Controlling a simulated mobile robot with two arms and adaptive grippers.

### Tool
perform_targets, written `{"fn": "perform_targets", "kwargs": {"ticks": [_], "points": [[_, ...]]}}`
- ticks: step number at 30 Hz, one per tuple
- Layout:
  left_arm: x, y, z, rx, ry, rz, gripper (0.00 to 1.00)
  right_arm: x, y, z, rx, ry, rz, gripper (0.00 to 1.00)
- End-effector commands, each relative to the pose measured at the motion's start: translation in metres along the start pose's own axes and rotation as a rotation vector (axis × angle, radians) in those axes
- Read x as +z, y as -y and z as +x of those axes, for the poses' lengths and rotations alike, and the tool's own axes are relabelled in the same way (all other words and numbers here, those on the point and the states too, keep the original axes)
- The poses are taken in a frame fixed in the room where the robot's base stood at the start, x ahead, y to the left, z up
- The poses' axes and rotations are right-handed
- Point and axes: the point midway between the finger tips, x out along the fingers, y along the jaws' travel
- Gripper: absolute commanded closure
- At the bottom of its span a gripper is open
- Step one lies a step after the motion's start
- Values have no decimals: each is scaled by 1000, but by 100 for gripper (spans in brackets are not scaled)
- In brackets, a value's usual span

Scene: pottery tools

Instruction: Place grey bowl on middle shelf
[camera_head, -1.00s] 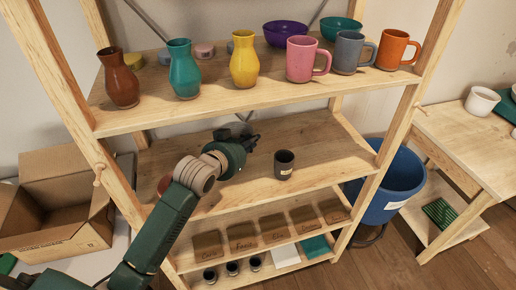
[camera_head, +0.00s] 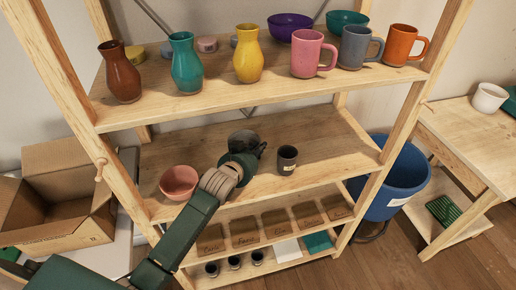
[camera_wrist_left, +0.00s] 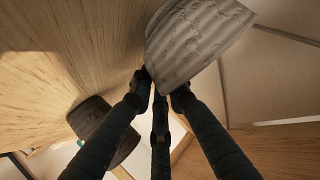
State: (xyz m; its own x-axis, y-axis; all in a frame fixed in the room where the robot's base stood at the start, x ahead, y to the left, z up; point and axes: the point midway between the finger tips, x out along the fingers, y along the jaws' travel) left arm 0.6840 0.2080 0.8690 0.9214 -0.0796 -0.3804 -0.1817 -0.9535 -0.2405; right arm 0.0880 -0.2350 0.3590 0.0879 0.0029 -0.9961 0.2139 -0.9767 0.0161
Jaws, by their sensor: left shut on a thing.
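My left gripper (camera_head: 257,150) reaches in over the middle shelf (camera_head: 325,150). In the left wrist view its dark fingers (camera_wrist_left: 160,98) are shut on the edge of the grey bowl (camera_wrist_left: 198,38), which looks pale and ridged and is tilted there. In the head view the bowl (camera_head: 242,137) is a dark round shape just behind the gripper, partly hidden by it. I cannot tell whether it touches the shelf boards. My right gripper is not in view.
A dark cup (camera_head: 287,160) stands right of the gripper. A pink bowl (camera_head: 179,182) sits at the shelf's left front. Vases and mugs, such as the yellow vase (camera_head: 248,56), line the shelf above. The middle shelf's right part is clear.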

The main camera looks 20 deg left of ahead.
Motion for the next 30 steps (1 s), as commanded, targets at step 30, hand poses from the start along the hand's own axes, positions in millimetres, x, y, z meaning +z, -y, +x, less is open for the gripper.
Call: {"fn": "perform_targets", "kwargs": {"ticks": [30], "points": [[0,0,-63,1,-1,2,65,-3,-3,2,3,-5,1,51]]}}
